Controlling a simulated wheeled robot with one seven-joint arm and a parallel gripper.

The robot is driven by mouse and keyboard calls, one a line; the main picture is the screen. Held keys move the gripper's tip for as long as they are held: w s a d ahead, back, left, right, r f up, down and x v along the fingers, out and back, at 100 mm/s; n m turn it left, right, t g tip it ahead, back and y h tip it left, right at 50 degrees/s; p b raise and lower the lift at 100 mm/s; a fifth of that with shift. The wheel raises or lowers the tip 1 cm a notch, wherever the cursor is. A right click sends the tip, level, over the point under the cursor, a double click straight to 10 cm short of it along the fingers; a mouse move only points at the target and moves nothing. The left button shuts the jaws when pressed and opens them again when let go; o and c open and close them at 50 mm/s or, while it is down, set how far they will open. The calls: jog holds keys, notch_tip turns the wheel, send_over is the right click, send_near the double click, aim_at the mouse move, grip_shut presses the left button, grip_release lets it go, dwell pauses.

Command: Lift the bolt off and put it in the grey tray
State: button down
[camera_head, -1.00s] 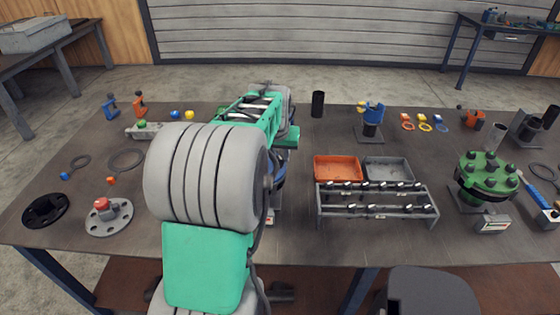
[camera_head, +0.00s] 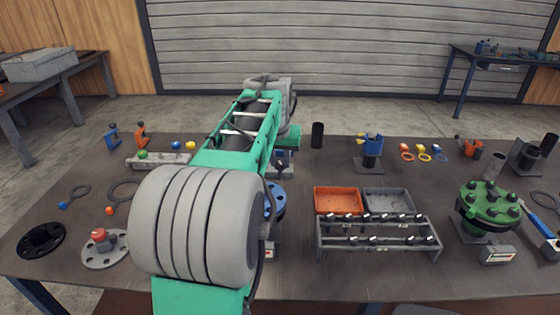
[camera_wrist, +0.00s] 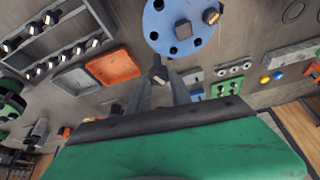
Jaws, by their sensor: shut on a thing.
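The blue flange (camera_wrist: 178,28) is at the top middle of the wrist view. In the head view only part of the flange (camera_head: 277,200) shows beside my arm. My gripper (camera_wrist: 159,72) is shut on a small dark bolt (camera_wrist: 159,74), off the flange's lower left rim in the picture; its height above the table is unclear. The grey tray (camera_head: 388,193) is right of the orange tray; it also shows in the wrist view (camera_wrist: 77,80).
The orange tray (camera_head: 337,193) adjoins the grey tray. A rack (camera_head: 378,238) with several bolts stands in front of both. A green flange (camera_head: 490,203) is at the right. A black cylinder (camera_head: 317,135) stands behind the trays, with some clear table between.

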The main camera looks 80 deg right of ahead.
aim_at(280, 163)
jog(key=shift+r+p, duration=1.15)
jog(key=shift+r, duration=0.7)
